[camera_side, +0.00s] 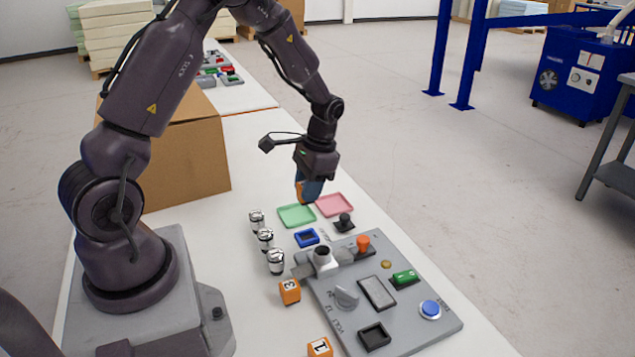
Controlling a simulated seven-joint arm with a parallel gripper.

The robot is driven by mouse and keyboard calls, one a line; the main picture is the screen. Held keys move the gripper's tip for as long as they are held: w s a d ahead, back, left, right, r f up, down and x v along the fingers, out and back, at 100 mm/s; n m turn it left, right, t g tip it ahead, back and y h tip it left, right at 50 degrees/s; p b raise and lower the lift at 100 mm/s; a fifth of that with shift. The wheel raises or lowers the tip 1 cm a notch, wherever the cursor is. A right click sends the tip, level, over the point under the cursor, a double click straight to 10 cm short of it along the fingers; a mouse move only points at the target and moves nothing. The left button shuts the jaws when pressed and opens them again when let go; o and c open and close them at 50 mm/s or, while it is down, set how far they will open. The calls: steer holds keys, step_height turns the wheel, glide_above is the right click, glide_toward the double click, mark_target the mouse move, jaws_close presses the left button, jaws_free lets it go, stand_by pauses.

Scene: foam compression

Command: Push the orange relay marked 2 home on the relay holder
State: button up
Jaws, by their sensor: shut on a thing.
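My gripper (310,187) points down over the white table, beside the green tray, with its blue fingers shut. An orange piece (299,190) shows at the left of the fingers and is held between them. No number can be read on it. Two other orange relays stand on the table: one marked 3 (289,292) left of the grey panel, and one marked 1 (320,347) at the front edge of the picture. I cannot tell for sure which part is the relay holder; a black open-topped socket (375,337) sits on the panel's near end, and a blue square frame (307,237) lies behind the panel.
The grey panel (445,322) carries a green switch (404,277), a blue button (430,309), an orange knob (362,243) and a grey dial (346,296). A green tray (296,215) and pink tray (334,204) lie behind. Several metal-capped cylinders (265,238) stand left. A cardboard box (190,160) stands behind.

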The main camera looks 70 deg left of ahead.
steer(key=shift+w+f+x, duration=0.1)
steer(key=shift+w+x, duration=0.25)
steer(key=shift+x, duration=1)
steer(key=shift+w+f+x, duration=0.1)
steer(key=shift+w+x, duration=0.2)
steer(key=shift+x, duration=1.1)
steer(key=shift+w+f+x, duration=0.1)
steer(key=shift+w+x, duration=0.25)
steer(key=shift+x, duration=1)
steer(key=shift+f, duration=0.75)
steer(key=o, duration=1.1)
steer(key=v, duration=1.3)
steer(key=s+d+r+t, duration=0.2)
steer(key=s+d+r, duration=0.3)
steer(key=r, duration=0.1)
steer(key=s+d+r+t, duration=0.3)
steer(key=s+d+r, duration=0.2)
steer(key=s+r, duration=0.1)
steer(key=s+d+r+t, duration=0.3)
steer(key=s+d+r, duration=0.2)
steer(key=r, duration=0.3)
steer(key=shift+s+d+r, duration=0.2)
steer(key=shift+s+d, duration=0.05)
steer(key=shift+s, duration=0.05)
